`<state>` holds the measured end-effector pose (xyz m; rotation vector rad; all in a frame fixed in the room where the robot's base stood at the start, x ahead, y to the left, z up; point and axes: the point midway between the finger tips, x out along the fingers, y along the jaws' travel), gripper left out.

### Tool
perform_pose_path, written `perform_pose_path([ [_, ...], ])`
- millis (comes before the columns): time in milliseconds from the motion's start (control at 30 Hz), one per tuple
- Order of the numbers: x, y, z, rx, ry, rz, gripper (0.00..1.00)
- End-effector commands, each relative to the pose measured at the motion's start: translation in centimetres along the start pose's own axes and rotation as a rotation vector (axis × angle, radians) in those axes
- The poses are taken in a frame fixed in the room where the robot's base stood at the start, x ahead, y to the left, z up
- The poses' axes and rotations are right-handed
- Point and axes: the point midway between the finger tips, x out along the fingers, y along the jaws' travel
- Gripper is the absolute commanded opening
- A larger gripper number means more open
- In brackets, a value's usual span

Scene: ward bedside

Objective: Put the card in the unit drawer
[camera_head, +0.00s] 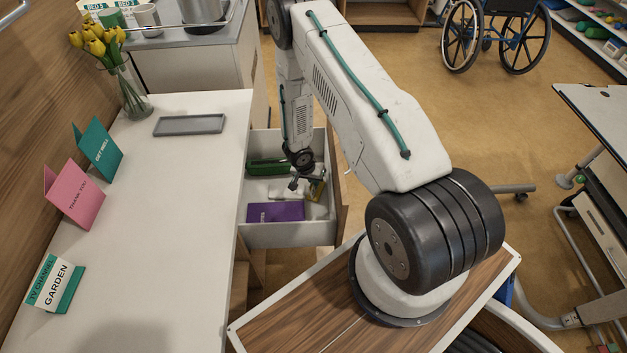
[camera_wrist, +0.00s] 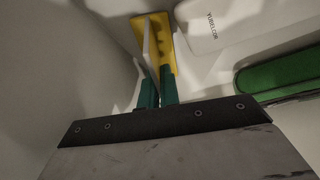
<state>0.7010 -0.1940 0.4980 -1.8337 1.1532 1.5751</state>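The unit drawer (camera_head: 290,236) is pulled open below the counter, in the middle of the head view. My gripper (camera_head: 308,180) is down inside it. In the wrist view, the teal fingers of my gripper (camera_wrist: 159,85) are close together, with a yellow and white folded card (camera_wrist: 165,45) at their tips. The card also shows as a small yellow patch in the head view (camera_head: 316,189). The fingers look shut on it. Whether it touches the drawer floor is hard to tell.
The drawer also holds a white lettered box (camera_wrist: 214,24), a green case (camera_wrist: 280,76) and a purple booklet (camera_head: 275,212). On the counter (camera_head: 165,200) stand a pink card (camera_head: 74,195), a teal card (camera_head: 99,149), a garden sign (camera_head: 53,284), a grey tray (camera_head: 189,125) and tulips (camera_head: 98,47).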

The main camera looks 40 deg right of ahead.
Motion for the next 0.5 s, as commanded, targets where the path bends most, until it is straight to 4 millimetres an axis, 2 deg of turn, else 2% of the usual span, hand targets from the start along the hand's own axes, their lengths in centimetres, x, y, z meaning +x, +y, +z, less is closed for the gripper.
perform_pose_path([
  [133,0.30,-0.06,0.08,0.000,0.000,0.000,0.00],
  [167,0.32,-0.07,0.09,0.001,0.000,0.000,0.07],
  [233,0.30,-0.07,0.08,0.001,0.000,0.000,0.26],
  [267,0.30,-0.06,0.08,0.001,0.000,0.000,0.29],
  [500,0.27,-0.05,0.09,0.001,0.000,0.000,0.29],
])
